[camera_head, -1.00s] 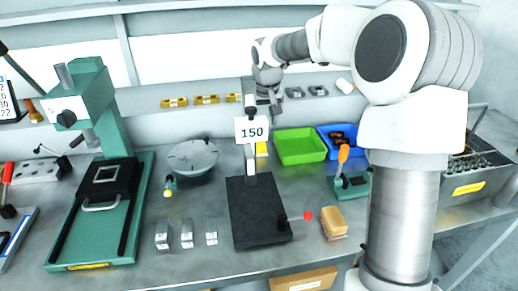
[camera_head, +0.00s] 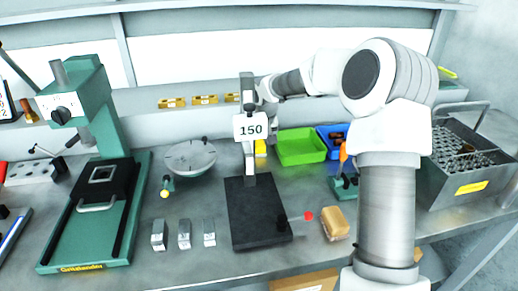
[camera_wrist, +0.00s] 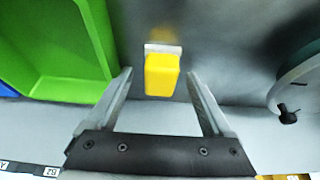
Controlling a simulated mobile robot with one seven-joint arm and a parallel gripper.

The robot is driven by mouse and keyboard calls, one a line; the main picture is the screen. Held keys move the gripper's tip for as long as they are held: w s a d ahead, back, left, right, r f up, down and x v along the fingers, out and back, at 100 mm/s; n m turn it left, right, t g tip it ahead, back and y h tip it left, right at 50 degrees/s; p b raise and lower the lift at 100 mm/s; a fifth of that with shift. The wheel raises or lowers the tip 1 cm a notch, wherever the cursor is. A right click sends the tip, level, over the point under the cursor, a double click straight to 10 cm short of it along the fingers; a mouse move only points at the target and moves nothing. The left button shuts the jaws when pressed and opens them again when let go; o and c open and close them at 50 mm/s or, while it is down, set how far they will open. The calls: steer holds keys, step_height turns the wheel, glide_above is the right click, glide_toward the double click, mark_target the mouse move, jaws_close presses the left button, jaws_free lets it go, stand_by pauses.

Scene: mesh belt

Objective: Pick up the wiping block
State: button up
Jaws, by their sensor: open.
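A yellow block (camera_wrist: 161,75) with a pale grey base edge, which looks like the wiping block, stands on the grey bench. In the head view only part of the yellow block (camera_head: 261,147) shows, behind the height stand and left of the green tray. My gripper (camera_wrist: 160,78) is open and empty in the wrist view. Its two fingers lie left and right of the block's image, with gaps on both sides; I cannot tell the remaining height. In the head view my gripper is mostly hidden behind the stand and its "150" sign.
The green tray (camera_head: 301,147) is close beside the yellow block, left of it in the wrist view. A round plate (camera_head: 191,157) is on the other side. The dark stand (camera_head: 256,215) rises in front. A tan block (camera_head: 336,223) lies at the bench front.

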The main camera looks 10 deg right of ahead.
mark_target(261, 143)
jaws_close()
stand_by(0.3)
steer(key=shift+r, duration=0.55)
steer(key=r, duration=0.2)
steer(key=r+p, duration=0.1)
steer(key=shift+s+d+r, duration=0.25)
steer(key=shift+r, duration=0.1)
steer(key=s+d+r+p, duration=0.1)
steer(key=s+d+r, duration=0.4)
steer(key=s, duration=0.4)
steer(key=shift+s+d+r+p, duration=0.15)
steer(key=shift+d+r+p, duration=0.25)
steer(key=shift+r, duration=0.2)
